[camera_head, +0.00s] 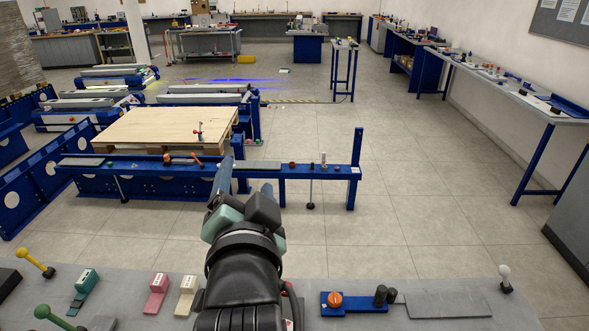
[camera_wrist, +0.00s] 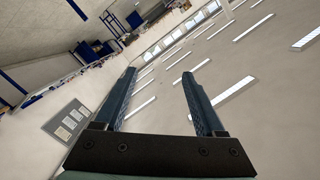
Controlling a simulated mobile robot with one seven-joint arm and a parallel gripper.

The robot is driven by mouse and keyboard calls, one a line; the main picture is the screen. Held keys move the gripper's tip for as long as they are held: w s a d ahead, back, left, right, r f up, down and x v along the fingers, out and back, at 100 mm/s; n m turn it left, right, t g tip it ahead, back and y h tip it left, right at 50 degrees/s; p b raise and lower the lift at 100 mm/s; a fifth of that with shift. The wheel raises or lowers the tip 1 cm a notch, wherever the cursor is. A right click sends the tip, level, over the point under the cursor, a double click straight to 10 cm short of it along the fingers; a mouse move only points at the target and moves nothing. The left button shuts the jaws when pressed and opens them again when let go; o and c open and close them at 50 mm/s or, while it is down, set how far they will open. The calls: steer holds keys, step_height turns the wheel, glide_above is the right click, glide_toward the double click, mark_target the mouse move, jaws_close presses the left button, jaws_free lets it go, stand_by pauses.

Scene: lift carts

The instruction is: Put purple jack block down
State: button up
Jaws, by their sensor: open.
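I see no clearly purple block in either view. The closest in colour is a pink block with a white top (camera_head: 157,284), on the grey surface in the foreground, left of my arm. My gripper (camera_head: 245,178) is raised above that surface and points away from it. In the wrist view its two fingers (camera_wrist: 158,74) stand apart with nothing between them, against the ceiling and walls. Its fingers are well apart from the pink block.
The grey surface (camera_head: 365,263) also holds a teal block (camera_head: 86,281), a cream block (camera_head: 187,290), a yellow-knobbed lever (camera_head: 35,262) and a white-knobbed lever (camera_head: 504,277). Beyond stands a blue frame (camera_head: 325,172) beside a wooden pallet (camera_head: 165,125). Open floor lies right of it.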

steer(key=s+d+r+n+t, duration=0.2)
steer(key=s+r+t, duration=0.1)
steer(key=r, duration=0.6)
steer(key=s+d+r+n+t+h, duration=0.1)
steer(key=s+r+t, duration=0.3)
steer(key=r, duration=0.5)
steer(key=s+d+r+n+t+h, duration=0.1)
steer(key=s+d+r+n+t, duration=0.2)
steer(key=s+r, duration=0.3)
step_height(320, 180, up, 4)
steer(key=shift+s+d+f+n+t, duration=0.1)
steer(key=shift+s+d+n+t, duration=0.15)
steer(key=shift+n, duration=0.25)
